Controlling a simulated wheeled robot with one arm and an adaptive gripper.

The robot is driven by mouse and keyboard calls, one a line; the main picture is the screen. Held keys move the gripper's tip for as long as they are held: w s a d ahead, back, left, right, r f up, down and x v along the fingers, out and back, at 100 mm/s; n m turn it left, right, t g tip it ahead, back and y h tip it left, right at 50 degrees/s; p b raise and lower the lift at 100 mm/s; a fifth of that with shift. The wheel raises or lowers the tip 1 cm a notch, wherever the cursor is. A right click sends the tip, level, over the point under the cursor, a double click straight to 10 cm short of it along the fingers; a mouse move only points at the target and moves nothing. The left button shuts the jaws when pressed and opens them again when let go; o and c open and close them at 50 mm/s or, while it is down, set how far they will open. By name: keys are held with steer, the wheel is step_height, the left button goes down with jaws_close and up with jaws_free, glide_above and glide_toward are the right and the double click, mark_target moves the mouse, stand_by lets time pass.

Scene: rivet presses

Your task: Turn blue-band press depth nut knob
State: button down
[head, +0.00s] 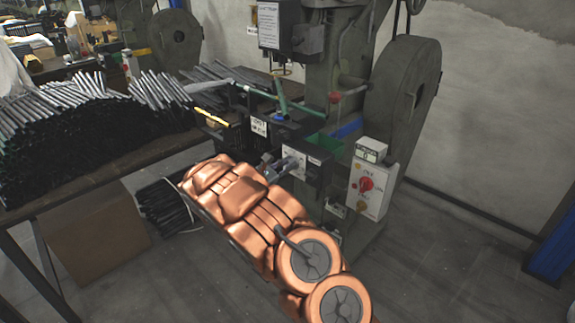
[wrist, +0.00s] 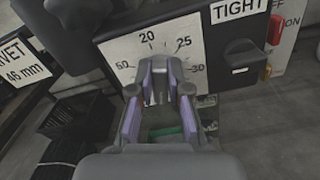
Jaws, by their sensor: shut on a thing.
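The press (head: 340,40) is a tall dark green machine in the head view. A white dial plate (wrist: 122,48) with 20, 25 and 30 marks fills the upper middle of the wrist view. A grey depth knob (wrist: 158,92) sits low in front of it. My gripper (wrist: 160,84) has its purple-padded fingers on both sides of the knob, shut on it. In the head view my gripper (head: 283,165) is at the small dark box on the press front; the knob is not clear there. A blue piece (head: 347,129) shows on the press; I cannot tell whether it is the band.
A red switch (head: 366,184) is on a white box right of the gripper. A TIGHT label (wrist: 238,8) is beside the dial. A bench (head: 110,160) piled with dark rods stands left. A large flywheel (head: 405,90) is behind. Floor is free at the lower right.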

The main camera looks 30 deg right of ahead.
steer(key=shift+f, duration=0.1)
steer(key=m+b, duration=0.2)
steer(key=b, duration=0.1)
steer(key=m+b, duration=0.2)
steer(key=b, duration=0.1)
steer(key=m+b, duration=0.2)
steer(key=b, duration=0.1)
steer(key=shift+s+f, duration=0.15)
steer(key=shift+s, duration=0.1)
stand_by(0.3)
steer(key=c, duration=1.1)
jaws_free()
steer(key=v, duration=1.2)
